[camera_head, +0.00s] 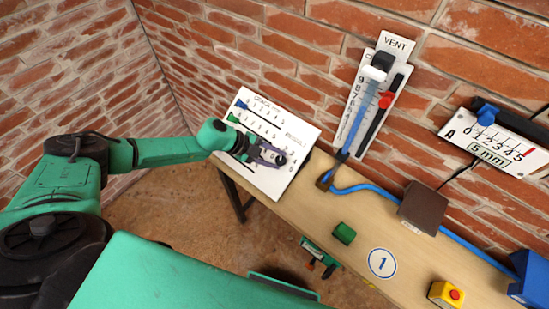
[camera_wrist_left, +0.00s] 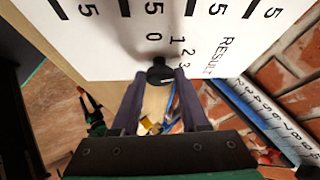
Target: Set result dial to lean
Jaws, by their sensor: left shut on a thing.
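A white board (camera_head: 294,151) with printed scales stands at the far left end of the table. It carries a black result dial (camera_wrist_left: 160,72) with the word RESULT and digits beside it; no word "lean" is readable. My left gripper (camera_head: 276,157) is at the dial, its fingers closed on the sides of the dark knob. In the left wrist view the knob shows between the fingertips (camera_wrist_left: 155,92). Its pointer direction is not clear.
Blue and green sliders are on the board. A VENT gauge (camera_head: 369,97) and a mm gauge (camera_head: 495,142) hang on the brick wall. The table (camera_head: 290,216) holds a green block (camera_head: 344,233), a brown box (camera_head: 423,207), a blue cable and a yellow button box (camera_head: 446,294).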

